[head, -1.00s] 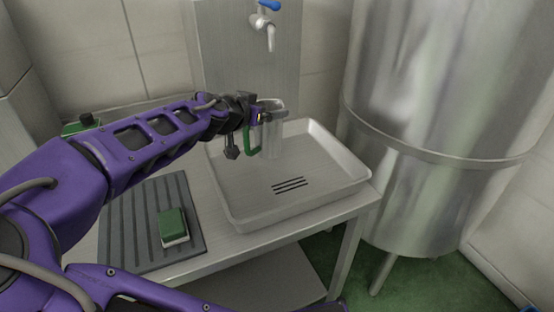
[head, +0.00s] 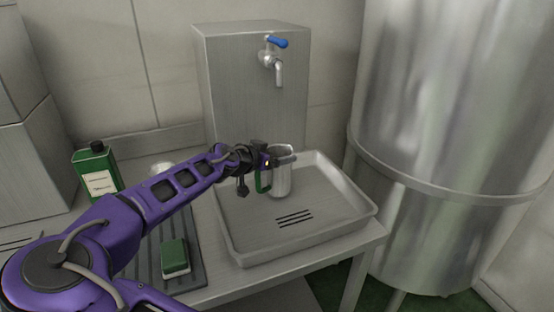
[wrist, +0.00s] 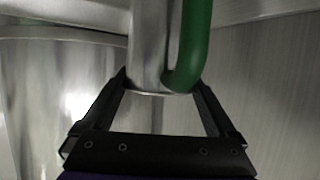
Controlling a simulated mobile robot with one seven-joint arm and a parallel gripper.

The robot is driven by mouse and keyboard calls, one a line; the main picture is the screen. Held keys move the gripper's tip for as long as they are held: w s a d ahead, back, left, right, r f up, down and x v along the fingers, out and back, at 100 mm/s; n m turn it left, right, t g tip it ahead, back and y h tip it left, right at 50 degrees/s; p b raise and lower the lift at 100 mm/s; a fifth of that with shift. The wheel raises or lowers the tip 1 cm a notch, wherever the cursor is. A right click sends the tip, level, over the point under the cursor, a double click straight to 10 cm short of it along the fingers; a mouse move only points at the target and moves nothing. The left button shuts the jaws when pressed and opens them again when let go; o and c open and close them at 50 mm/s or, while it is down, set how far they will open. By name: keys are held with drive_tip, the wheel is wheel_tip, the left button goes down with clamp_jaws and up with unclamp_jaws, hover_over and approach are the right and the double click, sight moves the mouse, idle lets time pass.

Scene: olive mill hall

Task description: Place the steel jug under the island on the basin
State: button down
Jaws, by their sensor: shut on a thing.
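The steel jug (head: 283,179) is a shiny upright cylinder with a green handle, over the back part of the shallow steel basin (head: 250,250). My gripper (head: 279,159) is shut on the jug near its top, reaching in from the left. In the wrist view the jug (wrist: 147,45) and its green handle stand between the two dark fingers of my gripper (wrist: 161,84). I cannot tell whether the jug's base touches the basin floor. The island, if it is the slotted patch (head: 294,218) in the basin floor, lies bare in front of the jug.
A blue-handled tap (head: 278,62) juts from a steel block (head: 228,95) behind the basin. A green bottle (head: 97,172) stands at the left. A green sponge (head: 175,258) lies on a ribbed mat (head: 197,274). A large steel tank (head: 440,130) stands close at the right.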

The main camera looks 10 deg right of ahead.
drive_tip(key=shift+f, duration=0.6)
drive_tip(key=shift+f, duration=0.2)
unclamp_jaws()
drive_tip(key=v, duration=1.2)
